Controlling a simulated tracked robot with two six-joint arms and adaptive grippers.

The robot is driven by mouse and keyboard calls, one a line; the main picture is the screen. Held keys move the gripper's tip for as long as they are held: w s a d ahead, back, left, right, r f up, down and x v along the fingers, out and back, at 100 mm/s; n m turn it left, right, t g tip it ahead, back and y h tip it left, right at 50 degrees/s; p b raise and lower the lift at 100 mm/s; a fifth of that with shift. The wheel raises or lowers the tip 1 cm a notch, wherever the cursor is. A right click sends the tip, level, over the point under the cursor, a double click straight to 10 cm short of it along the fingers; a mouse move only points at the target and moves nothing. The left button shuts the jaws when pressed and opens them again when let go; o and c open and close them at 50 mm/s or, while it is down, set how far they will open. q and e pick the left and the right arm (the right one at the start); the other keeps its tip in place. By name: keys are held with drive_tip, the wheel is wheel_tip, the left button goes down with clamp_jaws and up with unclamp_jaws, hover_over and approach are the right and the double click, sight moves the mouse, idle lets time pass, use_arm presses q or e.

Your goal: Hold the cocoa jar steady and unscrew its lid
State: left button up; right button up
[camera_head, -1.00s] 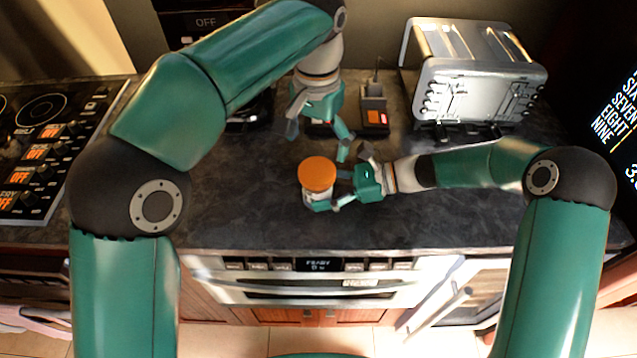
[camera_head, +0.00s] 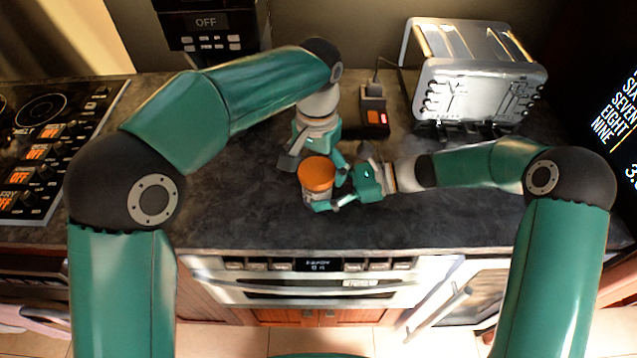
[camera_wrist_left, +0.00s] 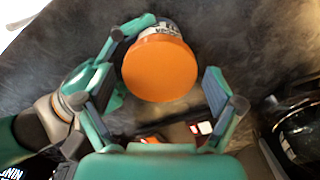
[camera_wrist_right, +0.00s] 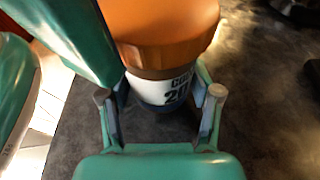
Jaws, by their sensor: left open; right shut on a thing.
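The cocoa jar (camera_head: 309,198) stands upright on the dark counter, with a white label and a wide orange lid (camera_head: 317,174). My right gripper (camera_head: 338,199) is shut on the jar's body from the right; in the right wrist view the jar (camera_wrist_right: 165,92) sits between its fingers below the lid. My left gripper (camera_head: 316,165) is open, pointing down just behind and above the jar. In the left wrist view the lid (camera_wrist_left: 160,70) lies ahead, between and slightly beyond the spread fingers. I cannot tell whether a left finger touches it.
A silver toaster (camera_head: 480,85) stands at the back right, and a small device with a red display (camera_head: 374,112) is behind the jar. A cooktop (camera_head: 45,140) is at the left. The counter (camera_head: 240,200) left of the jar is clear.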

use_arm(q)
drive_tip(key=c, duration=1.2)
drive_tip(key=n, duration=1.3)
drive_tip(key=shift+n, duration=0.4)
drive_tip(key=shift+r, duration=0.1)
